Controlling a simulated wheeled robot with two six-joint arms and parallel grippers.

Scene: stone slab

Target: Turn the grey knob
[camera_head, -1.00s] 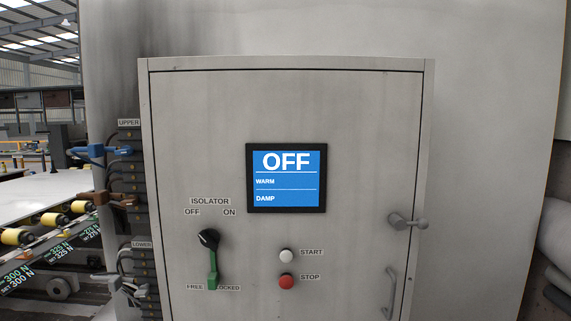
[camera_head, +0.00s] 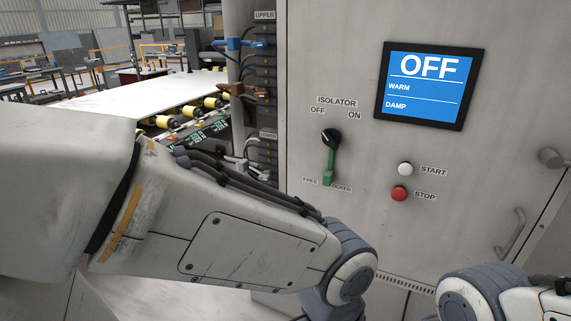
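The grey knob (camera_head: 553,158) sits on the cabinet door at the right edge of the head view, with part of it cut off by the frame. The cabinet (camera_head: 345,60) is pale metal. Its blue screen (camera_head: 430,85) reads OFF, WARM and DAMP. My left arm crosses the lower left and bends down in front of the cabinet's lower part; its gripper is out of view. My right arm shows in the lower right corner, below the knob, and its gripper is also out of view.
A black isolator switch (camera_head: 331,137) with a green lever (camera_head: 329,168) hanging down is left of a white start button (camera_head: 405,168) and a red stop button (camera_head: 400,194). A grey handle (camera_head: 511,236) is below the knob. Blue (camera_head: 240,43) and brown (camera_head: 245,91) connectors stick out at left.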

